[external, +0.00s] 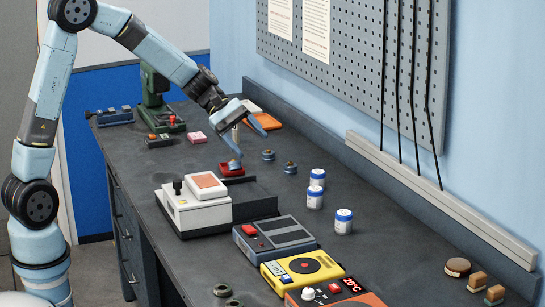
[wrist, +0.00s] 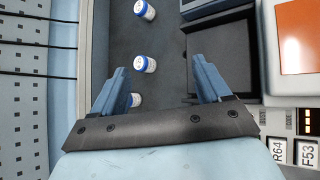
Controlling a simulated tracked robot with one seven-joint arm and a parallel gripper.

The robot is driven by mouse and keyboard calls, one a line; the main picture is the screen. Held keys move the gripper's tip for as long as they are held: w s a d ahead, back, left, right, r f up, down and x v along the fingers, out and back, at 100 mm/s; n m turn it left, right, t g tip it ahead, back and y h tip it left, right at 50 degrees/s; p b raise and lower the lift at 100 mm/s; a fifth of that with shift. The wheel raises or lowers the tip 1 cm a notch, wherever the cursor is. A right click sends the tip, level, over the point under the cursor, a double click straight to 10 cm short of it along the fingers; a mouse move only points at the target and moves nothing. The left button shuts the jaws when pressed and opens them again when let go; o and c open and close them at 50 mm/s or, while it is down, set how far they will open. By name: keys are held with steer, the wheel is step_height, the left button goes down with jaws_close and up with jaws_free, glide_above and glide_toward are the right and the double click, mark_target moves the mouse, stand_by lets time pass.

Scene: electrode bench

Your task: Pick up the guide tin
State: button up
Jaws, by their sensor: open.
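No label names the guide tin, so I cannot tell for certain which object it is. A small flat red tin-like block (external: 231,171) lies on the bench, below or behind one finger of my gripper in the external view. A small pink block (external: 195,137) lies farther back to the left. My gripper (external: 249,147) is open and empty above the bench. In the wrist view its two fingers (wrist: 160,75) are spread apart. White jars with blue lids (wrist: 145,64) show beyond and between them. The red block is not seen in the wrist view.
Three white jars (external: 343,222) stand right of centre. A white device with an orange top (external: 195,205) stands in front of my gripper. Grey, yellow and orange instruments (external: 303,268) line the front. A green machine (external: 153,100) stands behind. The pegboard wall (external: 345,60) bounds the right.

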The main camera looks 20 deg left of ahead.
steer(key=d+f+n+h, duration=0.1)
steer(key=d+f+n, duration=0.1)
steer(key=d, duration=0.3)
steer(key=s+d+f+n+g, duration=0.1)
steer(key=d+f+n, duration=0.1)
steer(key=d+f, duration=0.3)
steer(key=d+f+n+h, duration=0.1)
steer(key=d+f+n, duration=0.1)
steer(key=d+f, duration=0.2)
steer(key=shift+s+d+f+g+h, duration=0.1)
steer(key=shift+d+g+h, duration=0.1)
steer(key=shift+d, duration=0.6)
steer(key=shift+s+d+g+h, duration=0.1)
steer(key=shift+d+g, duration=0.1)
steer(key=shift+d, duration=0.6)
glide_toward(348, 233)
steer(key=d, duration=0.4)
steer(key=shift+s+r, duration=0.35)
steer(key=shift+x, duration=2.65)
steer(key=shift+w+f, duration=0.1)
steer(key=shift+c, duration=0.4)
steer(key=c, duration=1)
steer(key=shift+c, duration=0.2)
